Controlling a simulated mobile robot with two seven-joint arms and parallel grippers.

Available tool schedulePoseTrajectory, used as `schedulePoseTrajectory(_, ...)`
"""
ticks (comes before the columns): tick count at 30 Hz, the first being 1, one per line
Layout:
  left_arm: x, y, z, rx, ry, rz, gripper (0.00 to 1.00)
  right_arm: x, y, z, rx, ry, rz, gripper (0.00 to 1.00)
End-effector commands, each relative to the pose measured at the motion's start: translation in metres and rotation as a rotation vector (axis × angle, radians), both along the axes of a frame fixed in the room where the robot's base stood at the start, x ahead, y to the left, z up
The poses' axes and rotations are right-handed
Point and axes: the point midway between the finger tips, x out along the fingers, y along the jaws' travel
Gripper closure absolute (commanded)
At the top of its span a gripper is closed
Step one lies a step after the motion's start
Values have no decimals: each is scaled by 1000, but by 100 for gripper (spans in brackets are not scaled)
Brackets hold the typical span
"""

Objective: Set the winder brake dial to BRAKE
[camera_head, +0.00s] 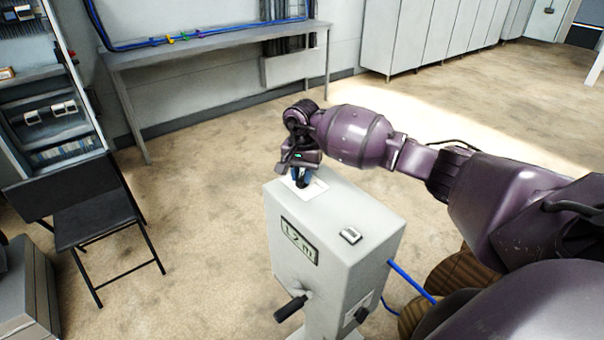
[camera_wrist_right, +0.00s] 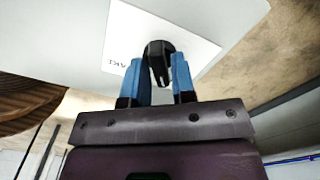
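The winder brake dial (camera_wrist_right: 159,62) is a black knob with a raised grip, on a white plate (camera_wrist_right: 196,50) on top of the grey machine housing (camera_head: 333,238). Part of a printed word, reading about "AKE", shows on the plate left of the knob in the right wrist view; the rest is hidden. My right gripper (camera_wrist_right: 158,72) reaches down onto the plate, its blue fingers on both sides of the knob's grip and seemingly touching it. In the head view the right gripper (camera_head: 301,178) hides the dial. My left gripper is not in view.
The housing carries a "1.2 m" display (camera_head: 299,240), a small switch (camera_head: 350,235) and a black handle (camera_head: 290,308) sticking out in front. A black folding chair (camera_head: 92,222) and a long table (camera_head: 215,52) stand behind. The floor between is clear.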

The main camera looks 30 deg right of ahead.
Motion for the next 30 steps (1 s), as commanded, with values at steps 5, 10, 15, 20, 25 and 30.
schedulePoseTrajectory(5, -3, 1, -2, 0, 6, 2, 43, 0, 0, 0, 0, 0, 0, 100)
schedulePoseTrajectory(10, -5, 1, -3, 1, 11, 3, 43, 0, 0, 0, 0, 0, -3, 100)
schedulePoseTrajectory(15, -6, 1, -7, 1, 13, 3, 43, 0, 0, 0, 0, 0, -35, 100)
schedulePoseTrajectory(20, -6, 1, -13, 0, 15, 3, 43, 0, -1, -1, -1, 2, -112, 100)
schedulePoseTrajectory(25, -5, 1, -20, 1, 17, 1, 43, 0, -1, -2, -2, 1, -242, 100)
schedulePoseTrajectory(30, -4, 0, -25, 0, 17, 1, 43, 0, 0, -1, -1, 1, -402, 100)
